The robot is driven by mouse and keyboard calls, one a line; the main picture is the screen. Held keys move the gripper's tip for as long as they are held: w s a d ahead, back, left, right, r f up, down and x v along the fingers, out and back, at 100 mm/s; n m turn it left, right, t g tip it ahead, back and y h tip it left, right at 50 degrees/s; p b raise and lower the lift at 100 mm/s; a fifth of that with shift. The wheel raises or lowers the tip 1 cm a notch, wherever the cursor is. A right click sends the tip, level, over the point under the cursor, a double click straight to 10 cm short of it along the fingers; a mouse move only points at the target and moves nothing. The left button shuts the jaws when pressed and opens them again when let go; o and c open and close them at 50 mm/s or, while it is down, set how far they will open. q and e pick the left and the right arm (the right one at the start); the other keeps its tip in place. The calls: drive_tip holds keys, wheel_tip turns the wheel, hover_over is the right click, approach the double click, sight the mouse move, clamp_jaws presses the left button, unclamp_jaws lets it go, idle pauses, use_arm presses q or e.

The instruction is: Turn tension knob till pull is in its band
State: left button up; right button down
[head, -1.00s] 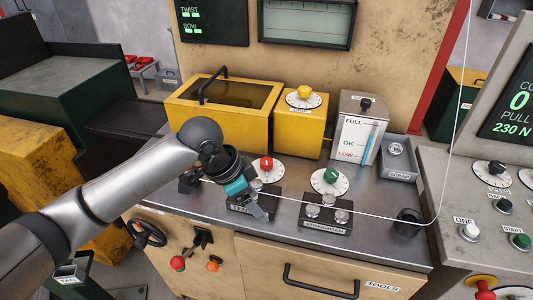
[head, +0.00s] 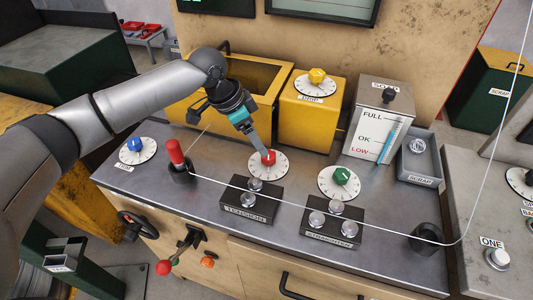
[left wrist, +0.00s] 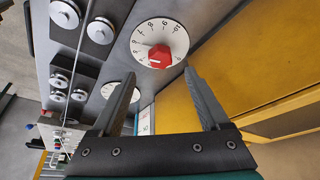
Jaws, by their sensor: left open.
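The red tension knob (head: 268,157) sits on a white numbered dial (head: 280,168) behind the roller block labelled TENSION (head: 250,203). My left gripper (head: 262,150) reaches down to the knob from behind and partly covers the dial in the head view. In the left wrist view the fingers (left wrist: 160,72) are spread and empty. The red knob (left wrist: 160,54) shows just beyond the tips, roughly between them; whether a finger touches it I cannot tell. The pull readout is out of view now. My right gripper is not in view.
A wire (head: 380,231) runs across the tension and straightener rollers, then rises at right. The green knob (head: 341,176) stands right of the red one. Yellow boxes (head: 312,122) stand close behind. A red-handled lever (head: 175,153) and blue knob (head: 135,145) are at left.

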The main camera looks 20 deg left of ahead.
sight(268, 159)
use_arm(q)
drive_tip(key=b+x, duration=0.1)
drive_tip(key=x, duration=0.5)
drive_tip(key=shift+d, duration=0.1)
drive_tip(key=shift+w+d+f, duration=0.15)
drive_tip(key=shift+w+f, duration=0.05)
drive_tip(key=shift+f, duration=0.35)
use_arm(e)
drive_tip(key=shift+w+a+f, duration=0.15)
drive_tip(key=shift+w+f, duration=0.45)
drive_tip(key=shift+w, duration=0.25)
use_arm(q)
clamp_jaws()
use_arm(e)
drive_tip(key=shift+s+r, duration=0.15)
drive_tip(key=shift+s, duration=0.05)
